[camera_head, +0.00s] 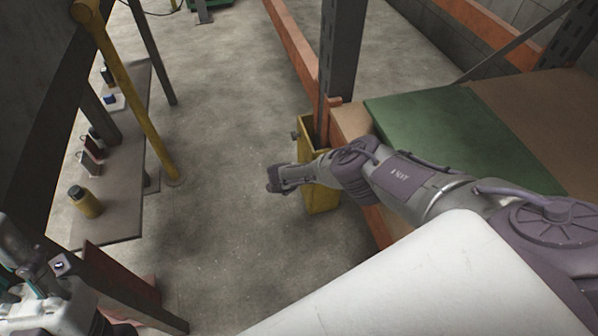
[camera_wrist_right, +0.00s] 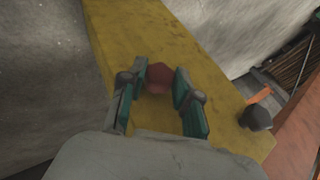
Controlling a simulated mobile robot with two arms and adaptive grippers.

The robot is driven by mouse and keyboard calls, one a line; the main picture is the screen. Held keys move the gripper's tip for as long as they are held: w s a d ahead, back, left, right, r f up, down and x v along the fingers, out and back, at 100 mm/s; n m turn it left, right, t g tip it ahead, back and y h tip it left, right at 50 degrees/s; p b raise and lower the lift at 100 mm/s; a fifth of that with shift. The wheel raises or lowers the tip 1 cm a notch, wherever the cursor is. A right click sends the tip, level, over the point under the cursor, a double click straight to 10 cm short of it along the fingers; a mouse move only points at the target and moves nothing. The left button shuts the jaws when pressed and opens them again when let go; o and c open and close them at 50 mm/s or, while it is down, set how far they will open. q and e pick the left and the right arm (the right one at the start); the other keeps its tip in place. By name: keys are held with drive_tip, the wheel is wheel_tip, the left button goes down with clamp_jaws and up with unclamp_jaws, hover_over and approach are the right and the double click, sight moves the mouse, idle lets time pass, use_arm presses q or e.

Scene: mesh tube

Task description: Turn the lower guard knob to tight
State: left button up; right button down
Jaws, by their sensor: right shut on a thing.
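The yellow post guard (camera_head: 321,198) stands at the foot of the grey rack upright in the head view, and its yellow face (camera_wrist_right: 150,35) fills the middle of the right wrist view. My right gripper (camera_head: 272,179) reaches to the guard's left side. In the right wrist view its teal-padded fingers (camera_wrist_right: 158,92) are shut on a reddish-brown knob (camera_wrist_right: 158,76), taken here as the lower guard knob. A second, dark knob (camera_wrist_right: 257,117) with an orange pointer is apart at the right. My left gripper is partly seen at the lower left edge; its fingers are unclear.
The orange rack beam and a wooden shelf with a green mat (camera_head: 440,130) lie right of the guard. A yellow pole (camera_head: 140,100) stands there. The floor between is clear.

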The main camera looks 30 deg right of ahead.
idle(0.3)
drive_tip(key=c, duration=0.8)
unclamp_jaws()
drive_tip(key=v, duration=1.2)
